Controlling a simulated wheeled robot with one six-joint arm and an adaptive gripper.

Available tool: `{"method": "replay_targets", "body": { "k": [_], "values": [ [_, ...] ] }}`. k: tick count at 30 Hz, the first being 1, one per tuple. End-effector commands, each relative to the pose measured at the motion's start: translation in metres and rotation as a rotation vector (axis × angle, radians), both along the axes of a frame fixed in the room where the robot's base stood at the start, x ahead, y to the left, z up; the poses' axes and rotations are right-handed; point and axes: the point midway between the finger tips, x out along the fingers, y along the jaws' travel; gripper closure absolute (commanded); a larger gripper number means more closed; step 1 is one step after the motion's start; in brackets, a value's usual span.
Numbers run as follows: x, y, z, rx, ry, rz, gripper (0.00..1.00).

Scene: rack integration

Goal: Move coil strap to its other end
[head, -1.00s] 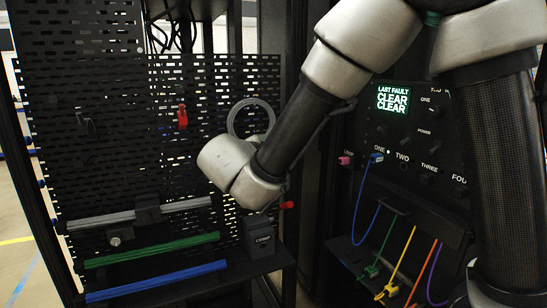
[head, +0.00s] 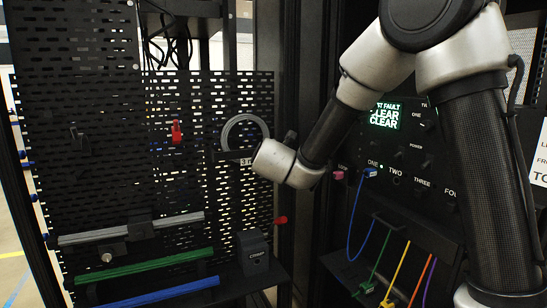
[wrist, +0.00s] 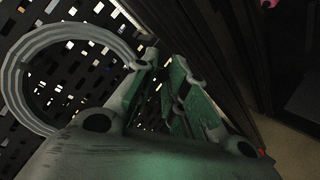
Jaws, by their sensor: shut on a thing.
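The grey coil (head: 244,133) hangs as a ring on the perforated panel in the head view, above a small "3 m" label (head: 247,161). In the wrist view the coil (wrist: 20,75) is large at the left, beside my gripper. My gripper (wrist: 160,85) has green-padded fingers and points toward the panel, just right of the ring. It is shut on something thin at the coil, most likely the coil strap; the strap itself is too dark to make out. In the head view my wrist hides the fingers.
A red hook (head: 176,131) and a red handle (head: 280,220) stick out near the coil. Grey, green (head: 145,265) and blue bars lie below. The fault panel (head: 385,116) with plugged cables stands at the right, behind my arm.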

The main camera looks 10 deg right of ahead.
Motion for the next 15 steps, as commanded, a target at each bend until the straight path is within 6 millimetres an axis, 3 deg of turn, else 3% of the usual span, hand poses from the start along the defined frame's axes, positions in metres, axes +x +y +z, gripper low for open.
{"method": "replay_targets", "body": {
  "k": [1,15],
  "values": [
    [0.0056,-0.0147,0.0007,0.007,-0.003,-0.027,1.0],
    [0.0101,-0.0128,0.0029,0.007,-0.007,-0.006,1.0]
  ]
}}
